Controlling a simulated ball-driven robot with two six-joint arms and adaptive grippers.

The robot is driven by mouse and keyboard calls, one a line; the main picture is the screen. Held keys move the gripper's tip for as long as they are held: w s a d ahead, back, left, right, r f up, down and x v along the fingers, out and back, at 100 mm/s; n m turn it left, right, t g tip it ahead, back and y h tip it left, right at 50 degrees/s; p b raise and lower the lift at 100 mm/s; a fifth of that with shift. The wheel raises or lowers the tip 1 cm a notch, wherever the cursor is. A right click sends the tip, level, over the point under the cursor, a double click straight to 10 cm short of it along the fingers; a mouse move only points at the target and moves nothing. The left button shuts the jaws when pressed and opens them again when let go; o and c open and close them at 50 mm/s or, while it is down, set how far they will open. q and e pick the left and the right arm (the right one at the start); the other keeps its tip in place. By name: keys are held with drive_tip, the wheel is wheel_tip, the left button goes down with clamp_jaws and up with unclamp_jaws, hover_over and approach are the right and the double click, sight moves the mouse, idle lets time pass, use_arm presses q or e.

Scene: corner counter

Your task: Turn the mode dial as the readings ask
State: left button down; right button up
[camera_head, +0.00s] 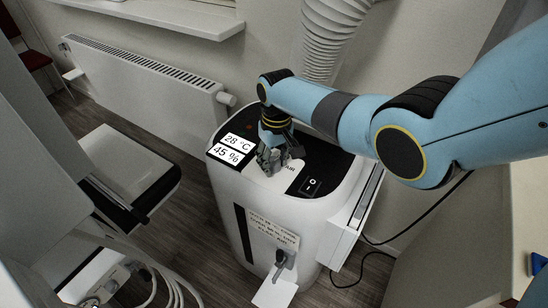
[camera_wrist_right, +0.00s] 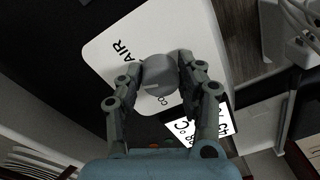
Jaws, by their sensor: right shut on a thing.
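The white appliance (camera_head: 228,202) has a black top with a display (camera_head: 232,147) reading 28 °C and 45 %. The round grey mode dial (camera_wrist_right: 158,76) sits on a white plate (camera_wrist_right: 103,47) marked AIR and, partly hidden, a word starting CO. My right gripper (camera_head: 275,160) reaches down onto the plate. In the right wrist view its two fingers (camera_wrist_right: 161,70) are shut on opposite sides of the dial. I cannot tell surely which word the dial points to. A printed note (camera_head: 273,231) is on the appliance's front, too small to read surely. My left gripper is out of view.
A black rocker switch (camera_head: 311,186) sits beside the white plate. A grey fitting (camera_head: 283,262) sticks out of the front below the note. A ribbed white hose (camera_head: 328,35) rises behind, near my right arm. A radiator (camera_head: 145,88) lines the wall.

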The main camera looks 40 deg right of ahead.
sight(274, 160)
drive_tip(key=n+p, duration=0.1)
drive_tip(key=n, duration=0.5)
drive_tip(key=shift+w+d+n, duration=0.1)
drive_tip(key=shift+n, duration=0.2)
drive_tip(key=n, duration=0.3)
drive_tip(key=shift+w+n, duration=0.1)
drive_tip(key=shift+n, duration=1.8)
drive_tip(key=o, duration=1.1)
drive_tip(key=shift+o, duration=0.2)
wheel_tip(274, 160, up, 12)
drive_tip(key=shift+w+d, duration=0.15)
